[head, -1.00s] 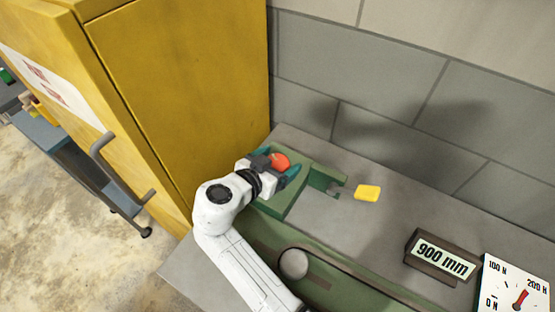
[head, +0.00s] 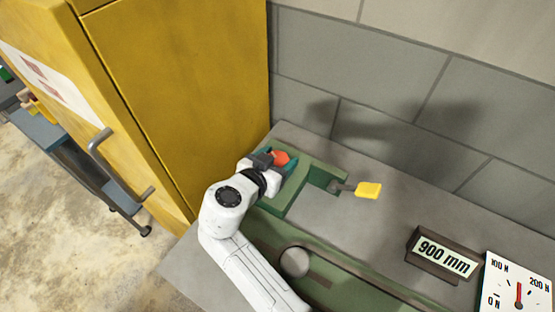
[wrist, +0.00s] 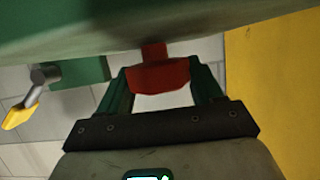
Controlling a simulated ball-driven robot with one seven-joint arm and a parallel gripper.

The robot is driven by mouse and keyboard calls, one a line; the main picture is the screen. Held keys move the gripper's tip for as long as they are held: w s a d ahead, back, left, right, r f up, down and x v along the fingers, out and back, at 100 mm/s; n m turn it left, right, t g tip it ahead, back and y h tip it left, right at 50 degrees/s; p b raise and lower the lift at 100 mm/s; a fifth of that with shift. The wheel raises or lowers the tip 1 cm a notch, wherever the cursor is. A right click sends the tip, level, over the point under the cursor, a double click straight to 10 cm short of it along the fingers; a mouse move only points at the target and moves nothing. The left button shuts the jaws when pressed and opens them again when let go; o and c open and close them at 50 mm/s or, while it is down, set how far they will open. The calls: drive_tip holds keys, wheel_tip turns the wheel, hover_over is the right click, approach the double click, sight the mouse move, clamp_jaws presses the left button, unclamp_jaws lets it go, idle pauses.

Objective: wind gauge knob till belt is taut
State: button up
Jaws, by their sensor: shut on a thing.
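The red knob (head: 280,158) sits at the far end of the green machine housing (head: 296,190), beside the yellow cabinet. My gripper (wrist: 160,84) is shut on the knob, with a teal finger on each side of it in the wrist view. The gauge dial (head: 508,272) is at the lower right, marked 0 N, 100 N and 200 N. Its red needle (head: 519,295) points nearly straight up, between the 100 N and 200 N marks. I cannot clearly make out the belt.
A yellow-tipped lever (head: 368,190) sticks out from the housing; it also shows in the wrist view (wrist: 20,116). A "900 mm" sign (head: 445,256) stands on the grey bench. The yellow cabinet (head: 180,90) is close on the left, and a block wall is behind.

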drive_tip(key=shift+n+t+y, duration=0.4)
drive_tip(key=shift+n+y, duration=0.3)
drive_tip(key=shift+y, duration=0.1)
drive_tip(key=o, duration=1)
drive_tip(key=shift+c, duration=0.2)
drive_tip(key=b+v, duration=0.2)
drive_tip(key=v, duration=0.8)
drive_tip(key=shift+s+a+b, duration=0.2)
drive_tip(key=shift+s+b, duration=0.1)
drive_tip(key=shift+s, duration=0.05)
drive_tip(key=shift+r, duration=0.1)
